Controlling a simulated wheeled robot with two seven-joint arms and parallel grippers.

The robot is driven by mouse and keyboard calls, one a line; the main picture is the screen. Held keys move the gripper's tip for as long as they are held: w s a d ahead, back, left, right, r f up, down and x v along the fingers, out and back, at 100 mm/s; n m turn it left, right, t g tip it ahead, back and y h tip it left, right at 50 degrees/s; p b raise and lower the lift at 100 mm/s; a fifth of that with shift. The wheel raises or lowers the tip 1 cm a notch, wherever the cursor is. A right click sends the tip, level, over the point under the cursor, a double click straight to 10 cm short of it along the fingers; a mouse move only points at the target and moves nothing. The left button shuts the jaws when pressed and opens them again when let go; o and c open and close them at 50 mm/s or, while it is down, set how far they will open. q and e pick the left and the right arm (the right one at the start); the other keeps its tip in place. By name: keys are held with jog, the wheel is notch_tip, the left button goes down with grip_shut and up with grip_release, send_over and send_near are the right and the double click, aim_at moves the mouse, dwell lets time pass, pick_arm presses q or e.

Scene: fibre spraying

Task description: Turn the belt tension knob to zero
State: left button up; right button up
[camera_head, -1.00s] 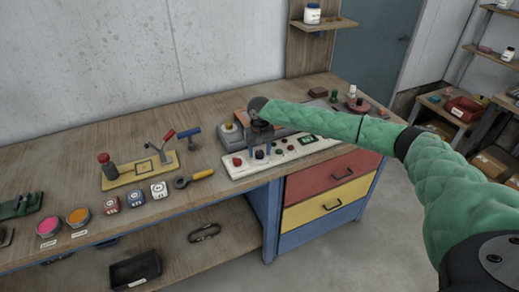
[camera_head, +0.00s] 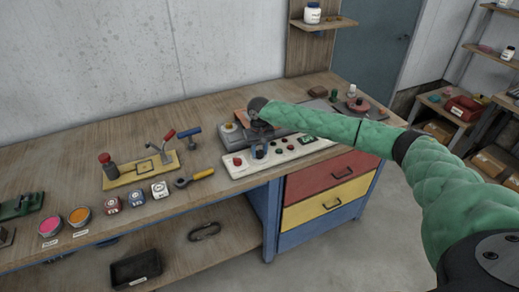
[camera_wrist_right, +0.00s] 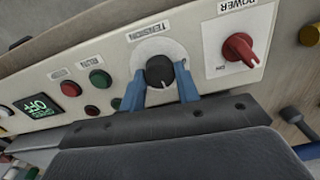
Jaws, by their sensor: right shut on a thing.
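The black tension knob (camera_wrist_right: 160,71) sits on a pale round plate in the right wrist view, under the label TENSION, which appears upside down. Its white pointer mark points toward the bottom of that picture, between the fingers. My right gripper (camera_wrist_right: 160,84) is shut on the knob, with one blue finger on each side. In the head view my right gripper (camera_head: 260,151) is down at the white control panel (camera_head: 238,173), and it hides most of the knob there. My left gripper is not in view.
A red power knob (camera_wrist_right: 238,48) is close beside the tension knob. Green and red buttons (camera_wrist_right: 100,79) and a green-lit display (camera_wrist_right: 40,106) are on its other side. On the wooden bench, a yellow-handled tool (camera_head: 202,174) lies left of the panel.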

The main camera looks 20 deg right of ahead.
jog(key=shift+n+p, duration=0.35)
jog(key=shift+n, duration=0.45)
jog(key=n+p, duration=0.1)
jog(key=n, duration=0.2)
jog(key=shift+n, duration=0.4)
jog(key=shift+n+p, duration=0.3)
jog(key=shift+n, duration=0.5)
jog(key=n, duration=0.4)
jog(key=shift+n, duration=0.3)
jog(key=shift+a+n, duration=0.1)
jog(key=shift+n, duration=2.3)
jog(key=o, duration=1)
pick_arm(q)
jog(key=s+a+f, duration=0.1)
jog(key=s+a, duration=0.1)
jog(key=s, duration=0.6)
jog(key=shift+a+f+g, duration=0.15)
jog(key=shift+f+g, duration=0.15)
